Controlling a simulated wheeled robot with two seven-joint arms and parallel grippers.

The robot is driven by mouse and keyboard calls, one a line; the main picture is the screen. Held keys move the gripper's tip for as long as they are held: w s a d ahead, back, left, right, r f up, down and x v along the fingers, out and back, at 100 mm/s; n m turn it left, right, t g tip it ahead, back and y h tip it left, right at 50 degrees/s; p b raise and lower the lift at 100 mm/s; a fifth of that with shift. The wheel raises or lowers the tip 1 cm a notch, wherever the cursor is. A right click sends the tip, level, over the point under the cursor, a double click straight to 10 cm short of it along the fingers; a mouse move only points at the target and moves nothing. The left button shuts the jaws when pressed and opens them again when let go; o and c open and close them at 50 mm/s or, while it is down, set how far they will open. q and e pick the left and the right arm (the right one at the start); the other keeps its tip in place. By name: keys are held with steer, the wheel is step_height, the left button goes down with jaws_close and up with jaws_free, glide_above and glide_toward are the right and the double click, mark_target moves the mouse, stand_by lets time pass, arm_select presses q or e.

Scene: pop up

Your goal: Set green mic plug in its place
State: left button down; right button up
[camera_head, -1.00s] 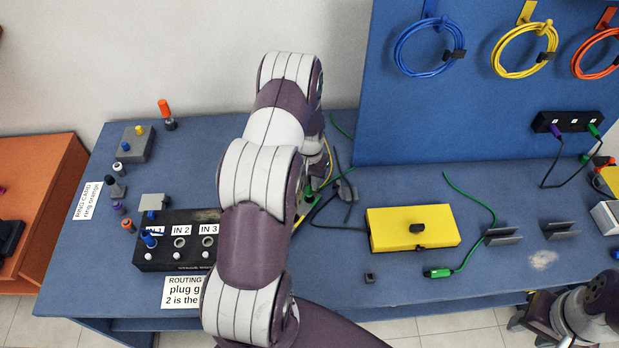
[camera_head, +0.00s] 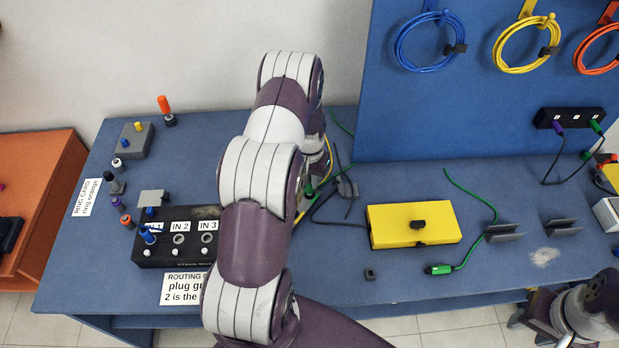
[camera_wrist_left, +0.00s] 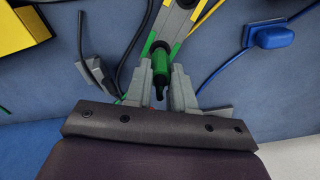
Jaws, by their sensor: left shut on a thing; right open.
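A green plug (camera_wrist_left: 158,72) sits between the fingertips of my left gripper (camera_wrist_left: 165,78) in the left wrist view, and the gripper is shut on it. In the head view my left arm hides most of this gripper and plug. The black routing box (camera_head: 142,262) stands left of my arm, with sockets marked IN 1, IN 2 (camera_head: 179,239) and IN 3 (camera_head: 207,239). A blue plug (camera_head: 148,236) is at IN 1; IN 2 and IN 3 look empty. My right gripper (camera_head: 535,310) is open at the lower right, partly in view, apart from these things.
A routing card (camera_head: 187,289) lies before the box, its text partly hidden. Another green plug (camera_head: 440,269) with a green cable lies right, near a yellow box (camera_head: 415,225). Small coloured plugs stand at the left. A blue pegboard (camera_head: 450,120) rises behind.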

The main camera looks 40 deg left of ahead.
arm_select(q)
steer(key=shift+f, duration=0.15)
steer(key=shift+f+b, duration=0.9)
steer(key=shift+f, duration=0.2)
steer(key=c, duration=0.9)
jaws_free()
step_height(320, 180, up, 13)
steer(key=shift+f+b, duration=0.1)
steer(key=shift+b, duration=0.85)
